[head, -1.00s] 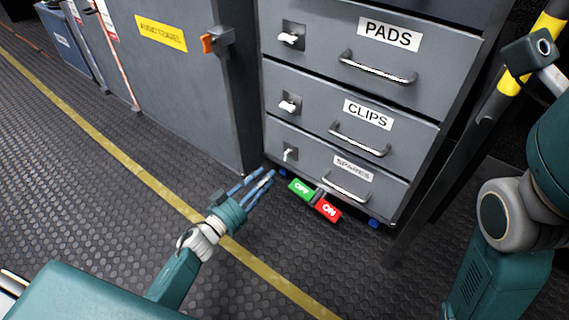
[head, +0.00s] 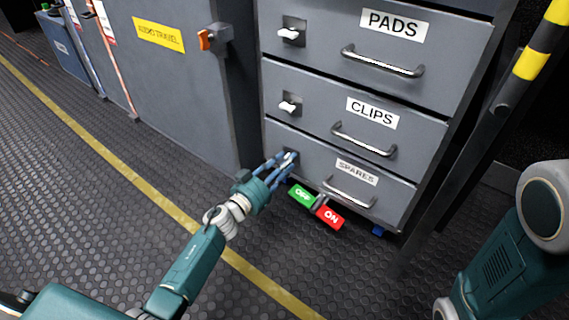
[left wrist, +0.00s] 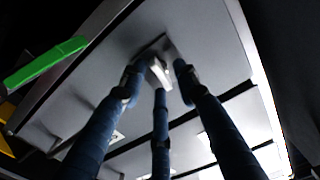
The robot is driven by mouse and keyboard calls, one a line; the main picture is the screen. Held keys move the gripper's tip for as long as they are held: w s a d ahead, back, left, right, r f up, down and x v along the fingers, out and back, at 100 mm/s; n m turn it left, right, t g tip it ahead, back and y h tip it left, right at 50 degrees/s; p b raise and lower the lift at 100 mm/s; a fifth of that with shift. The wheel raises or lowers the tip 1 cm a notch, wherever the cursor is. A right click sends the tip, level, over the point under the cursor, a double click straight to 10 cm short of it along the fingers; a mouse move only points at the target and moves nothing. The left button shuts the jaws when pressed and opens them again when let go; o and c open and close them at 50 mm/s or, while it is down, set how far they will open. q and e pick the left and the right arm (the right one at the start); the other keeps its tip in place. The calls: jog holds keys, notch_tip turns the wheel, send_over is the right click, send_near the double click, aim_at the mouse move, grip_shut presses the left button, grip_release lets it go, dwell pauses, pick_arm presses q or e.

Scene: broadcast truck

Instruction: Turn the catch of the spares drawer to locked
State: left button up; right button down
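The spares drawer (head: 390,191) is the lowest grey drawer, with a white "SPARES" label and a bar handle (head: 348,192). It looks closed. My left gripper (head: 287,158) is at the drawer's left end, its fingers reaching up to the catch, which they mostly hide in the head view. In the left wrist view the pale catch (left wrist: 160,72) shows on its dark plate, between the tips of my three spread fingers (left wrist: 158,82). The fingers look open around it; contact is not clear. My right gripper is out of view.
Clips (head: 431,147) and pads (head: 442,80) drawers sit above, with white catches. A green OFF tag (head: 302,195) and red ON tag (head: 330,217) stick out below the spares drawer. A grey cabinet (head: 180,85) stands left; a dark post (head: 465,150) stands right. Floor in front is clear.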

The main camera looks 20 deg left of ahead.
pick_arm(q)
grip_shut()
jog(key=shift+d+m, duration=0.1)
jog(key=shift+m, duration=0.3)
jog(key=shift+s+f+m+b, duration=0.1)
jog(key=shift+f+m+b, duration=0.15)
jog(key=shift+m, duration=2.4)
jog(key=shift+w+f+m+b, duration=0.1)
jog(key=shift+m+b, duration=0.1)
jog(key=shift+m, duration=2.5)
jog(key=shift+s+f+m+b, duration=0.1)
jog(key=shift+f+m+b, duration=0.15)
jog(key=shift+m, duration=2.4)
